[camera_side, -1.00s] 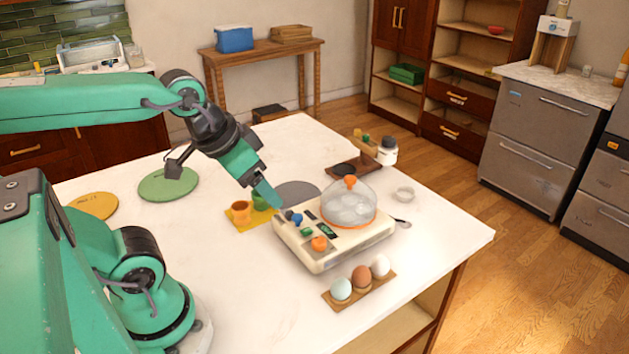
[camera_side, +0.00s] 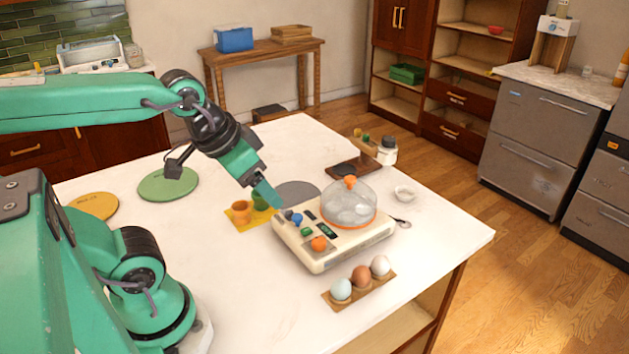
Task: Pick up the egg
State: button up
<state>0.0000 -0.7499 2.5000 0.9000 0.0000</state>
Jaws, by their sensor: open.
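Three eggs sit in a row on a small wooden holder (camera_side: 332,301) near the front right of the white table: a pale blue egg (camera_side: 341,289), a brown egg (camera_side: 362,277) and a white egg (camera_side: 380,265). My gripper (camera_side: 272,200) points down and to the right, just left of and behind the egg cooker (camera_side: 345,243). It is open and holds nothing that I can see. It is apart from the three eggs, with the cooker between. The cooker has a clear dome (camera_side: 350,208) with an orange knob, and pale rounded shapes show dimly inside.
Orange and green cups stand on a yellow mat (camera_side: 238,222) left of the cooker. A white jar (camera_side: 387,151), a small white dish (camera_side: 405,193) and a spoon (camera_side: 400,222) lie behind and right.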

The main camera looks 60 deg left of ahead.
dwell(0.4)
jog(key=shift+c, duration=0.8)
jog(key=shift+w, duration=0.1)
